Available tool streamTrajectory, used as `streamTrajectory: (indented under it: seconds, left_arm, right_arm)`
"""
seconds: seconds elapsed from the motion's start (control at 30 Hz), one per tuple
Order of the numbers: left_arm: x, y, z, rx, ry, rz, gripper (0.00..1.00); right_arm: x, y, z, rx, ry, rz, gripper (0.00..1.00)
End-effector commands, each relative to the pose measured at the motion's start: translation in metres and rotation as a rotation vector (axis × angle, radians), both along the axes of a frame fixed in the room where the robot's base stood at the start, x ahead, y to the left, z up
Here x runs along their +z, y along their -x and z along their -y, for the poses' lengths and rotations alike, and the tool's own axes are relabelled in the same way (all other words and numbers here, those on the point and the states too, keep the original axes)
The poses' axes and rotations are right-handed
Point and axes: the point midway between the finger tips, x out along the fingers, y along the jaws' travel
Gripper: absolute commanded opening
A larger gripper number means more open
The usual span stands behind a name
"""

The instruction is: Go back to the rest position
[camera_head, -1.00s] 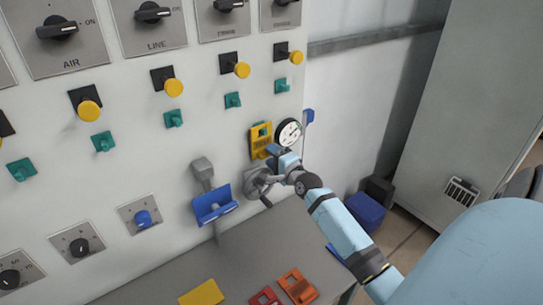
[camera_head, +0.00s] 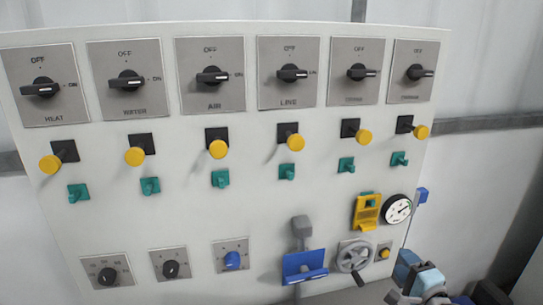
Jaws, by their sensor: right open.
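My right gripper (camera_head: 400,295) is at the bottom right, in front of the control panel (camera_head: 130,220). It is open, and I see nothing in it. It is just right of and below the grey handwheel (camera_head: 355,256), close to a small yellow button (camera_head: 384,253). Whether it touches the panel I cannot tell. Part of my light blue right arm is cut off by the bottom edge. My left gripper is not in view.
The panel carries several rotary switches (camera_head: 212,76) along its top, with yellow buttons (camera_head: 218,149) and green levers (camera_head: 220,179) below. A blue holder (camera_head: 304,267), a yellow bracket (camera_head: 366,211) and a round gauge (camera_head: 398,209) sit at the lower right.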

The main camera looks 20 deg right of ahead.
Motion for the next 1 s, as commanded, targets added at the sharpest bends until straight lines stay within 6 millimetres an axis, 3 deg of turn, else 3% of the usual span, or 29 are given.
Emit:
streamTrajectory:
  seconds: [0.13,0.23,0.4,0.6,0.7,0.8,1.0]
  left_arm:
    - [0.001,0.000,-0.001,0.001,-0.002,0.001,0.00]
    - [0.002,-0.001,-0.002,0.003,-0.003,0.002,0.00]
    - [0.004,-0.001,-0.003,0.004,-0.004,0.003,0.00]
    - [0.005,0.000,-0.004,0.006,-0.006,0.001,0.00]
    - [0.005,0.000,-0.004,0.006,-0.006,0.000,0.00]
    - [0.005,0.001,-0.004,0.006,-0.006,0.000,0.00]
    - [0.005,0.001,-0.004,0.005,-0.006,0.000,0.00]
  right_arm:
    - [-0.017,0.001,-0.015,0.023,0.080,-0.048,0.46]
    - [-0.051,0.008,-0.048,0.079,0.257,-0.141,0.46]
    - [-0.129,0.041,-0.133,0.277,0.720,-0.313,0.46]
    - [-0.196,0.101,-0.227,0.557,1.230,-0.380,0.46]
    - [-0.213,0.125,-0.259,0.660,1.407,-0.367,0.46]
    - [-0.222,0.141,-0.279,0.725,1.516,-0.349,0.46]
    - [-0.227,0.149,-0.288,0.758,1.577,-0.337,0.46]
